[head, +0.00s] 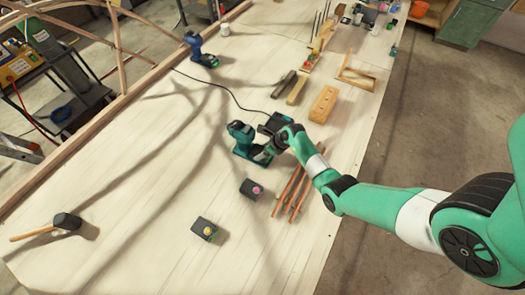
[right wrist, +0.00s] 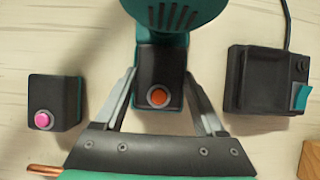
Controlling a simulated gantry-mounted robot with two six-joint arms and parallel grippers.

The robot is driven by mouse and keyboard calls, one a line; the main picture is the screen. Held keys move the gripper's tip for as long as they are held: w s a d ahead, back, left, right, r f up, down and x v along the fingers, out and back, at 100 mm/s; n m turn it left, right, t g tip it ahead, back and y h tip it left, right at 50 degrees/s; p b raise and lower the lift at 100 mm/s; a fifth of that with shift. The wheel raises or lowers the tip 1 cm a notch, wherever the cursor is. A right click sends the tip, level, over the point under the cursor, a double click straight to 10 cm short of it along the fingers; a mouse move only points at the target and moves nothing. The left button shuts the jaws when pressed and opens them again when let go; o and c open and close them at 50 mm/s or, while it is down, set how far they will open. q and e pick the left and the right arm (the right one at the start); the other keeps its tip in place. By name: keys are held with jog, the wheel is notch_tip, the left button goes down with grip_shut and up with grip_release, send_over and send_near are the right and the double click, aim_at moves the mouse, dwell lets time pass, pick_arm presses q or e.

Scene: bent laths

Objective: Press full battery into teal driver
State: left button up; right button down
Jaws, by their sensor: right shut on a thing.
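The teal driver (head: 240,134) stands on the table; its teal and black body also shows at the top of the right wrist view (right wrist: 176,14). A black battery with an orange button (right wrist: 160,78) is at the driver's foot, and I cannot tell whether it is fully seated. My right gripper (right wrist: 161,84) is shut on this battery, a finger on each side. In the head view the right gripper (head: 262,155) hides part of it. A black battery with a pink button (head: 251,189) and one with a yellow button (head: 204,230) lie apart in front. No charge marking is readable.
A black charger with a teal latch (right wrist: 268,80) and a cord stands just right of the driver. A blue driver (head: 199,50), a wooden block (head: 323,104) and a mallet (head: 66,221) lie farther off. The left table is mostly clear.

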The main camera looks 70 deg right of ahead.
jog(key=shift+f+b, duration=0.35)
jog(key=shift+f, duration=0.05)
dwell(0.4)
grip_release()
notch_tip(320, 180, up, 7)
jog(key=p, duration=0.8)
dwell(0.5)
